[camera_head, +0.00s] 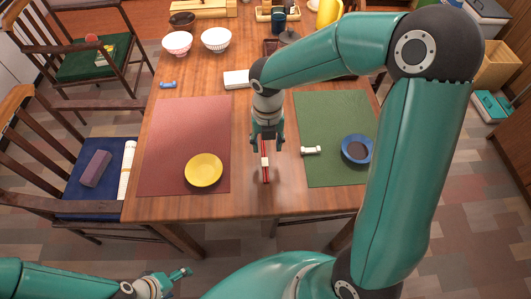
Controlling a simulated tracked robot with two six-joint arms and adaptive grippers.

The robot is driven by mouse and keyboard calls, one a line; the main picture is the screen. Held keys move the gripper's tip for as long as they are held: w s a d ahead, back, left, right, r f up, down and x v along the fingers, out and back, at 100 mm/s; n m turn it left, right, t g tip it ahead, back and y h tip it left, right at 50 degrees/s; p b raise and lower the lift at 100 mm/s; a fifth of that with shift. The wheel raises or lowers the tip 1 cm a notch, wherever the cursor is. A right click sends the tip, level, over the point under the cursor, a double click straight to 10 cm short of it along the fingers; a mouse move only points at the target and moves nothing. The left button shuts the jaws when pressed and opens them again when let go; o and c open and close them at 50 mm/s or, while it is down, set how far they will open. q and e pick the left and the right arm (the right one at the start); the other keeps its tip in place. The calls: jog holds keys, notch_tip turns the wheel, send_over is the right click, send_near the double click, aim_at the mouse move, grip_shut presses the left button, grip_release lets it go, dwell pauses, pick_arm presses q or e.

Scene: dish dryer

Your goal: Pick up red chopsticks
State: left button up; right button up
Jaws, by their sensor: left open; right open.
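The red chopsticks (266,175) lie lengthwise on the wooden table between the red and green mats. A small white piece (265,161) sits at them, probably a chopstick rest. My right gripper (267,147) is open and points down over the far part of the chopsticks, its fingers to either side of them. It hides their far end, and I cannot tell whether the fingers touch them. My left gripper (182,272) is open and empty at the lower left, in front of the table and far from the chopsticks.
A yellow plate (203,170) is on the red mat (185,125). A white rest (311,150) and a blue bowl (357,150) are on the green mat (320,115). Bowls (216,39) stand farther back. The table's front edge near the chopsticks is clear.

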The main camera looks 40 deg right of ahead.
aim_at(265, 161)
jog(key=shift+a+f+b, duration=0.15)
jog(key=shift+f+b, duration=0.1)
jog(key=shift+f, duration=1.4)
jog(key=shift+a+f+b, duration=0.1)
jog(key=shift+f+b, duration=0.15)
jog(key=shift+f, duration=1.4)
jog(key=shift+c, duration=0.3)
jog(key=c, duration=0.8)
